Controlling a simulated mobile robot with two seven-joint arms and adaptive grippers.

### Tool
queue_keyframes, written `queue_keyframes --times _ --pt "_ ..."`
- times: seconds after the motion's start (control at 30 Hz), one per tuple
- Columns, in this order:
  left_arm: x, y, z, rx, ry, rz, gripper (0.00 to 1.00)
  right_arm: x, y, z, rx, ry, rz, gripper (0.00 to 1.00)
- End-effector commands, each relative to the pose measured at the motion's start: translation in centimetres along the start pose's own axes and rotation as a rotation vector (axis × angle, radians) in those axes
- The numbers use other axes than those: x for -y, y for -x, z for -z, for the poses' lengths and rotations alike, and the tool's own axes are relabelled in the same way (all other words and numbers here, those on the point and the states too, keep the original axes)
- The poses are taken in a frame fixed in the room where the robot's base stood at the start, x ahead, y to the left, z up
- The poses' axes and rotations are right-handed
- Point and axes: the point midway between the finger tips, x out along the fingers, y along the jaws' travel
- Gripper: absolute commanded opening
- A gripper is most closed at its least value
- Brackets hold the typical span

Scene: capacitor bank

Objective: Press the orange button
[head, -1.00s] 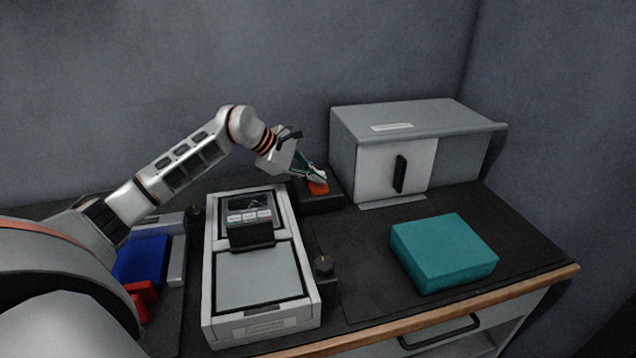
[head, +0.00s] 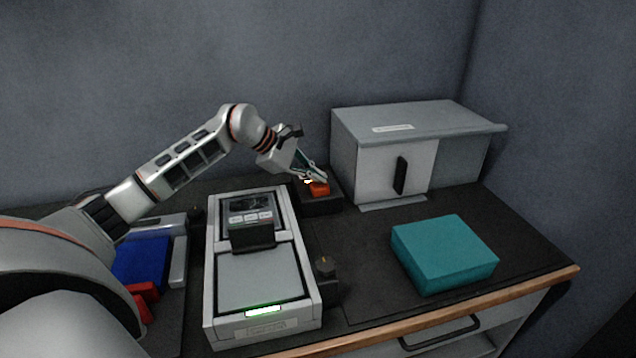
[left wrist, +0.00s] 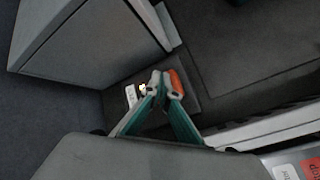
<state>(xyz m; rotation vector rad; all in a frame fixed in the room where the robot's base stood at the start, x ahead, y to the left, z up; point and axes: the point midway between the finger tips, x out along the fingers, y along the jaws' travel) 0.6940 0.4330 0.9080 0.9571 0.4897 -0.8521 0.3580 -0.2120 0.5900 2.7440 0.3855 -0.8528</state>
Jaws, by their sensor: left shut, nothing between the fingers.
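The orange button (head: 319,188) sits on a small dark box (head: 322,204) at the back of the bench, left of the grey cabinet. My left gripper (head: 318,178) is shut and empty, with its fingertips right at the button. In the left wrist view the shut fingertips (left wrist: 164,84) lie against or just over the orange button (left wrist: 176,81), partly hiding it; I cannot tell if they touch. A small light glows beside the fingertips, next to a white label (left wrist: 131,96). My right gripper is not in view.
A grey cabinet (head: 425,135) with a black handle stands close right of the button. A grey device (head: 262,280) with a screen and a lit green strip stands in front. A teal block (head: 443,254) lies at right. A blue block (head: 142,261) and red pieces lie at left.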

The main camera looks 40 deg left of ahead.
Motion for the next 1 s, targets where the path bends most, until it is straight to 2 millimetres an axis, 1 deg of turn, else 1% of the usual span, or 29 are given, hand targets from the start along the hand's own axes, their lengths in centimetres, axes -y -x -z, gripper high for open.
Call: queue_keyframes --times 0.27,0.37,1.0 --pt "-0.1 0.0 0.0 0.000 0.000 0.000 0.00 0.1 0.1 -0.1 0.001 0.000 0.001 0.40" --pt "-0.3 0.4 -0.3 0.001 -0.001 -0.002 0.00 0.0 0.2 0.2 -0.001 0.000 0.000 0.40" --pt "-3.2 4.3 -3.1 0.002 -0.002 -0.004 0.00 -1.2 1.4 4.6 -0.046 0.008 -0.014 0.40"
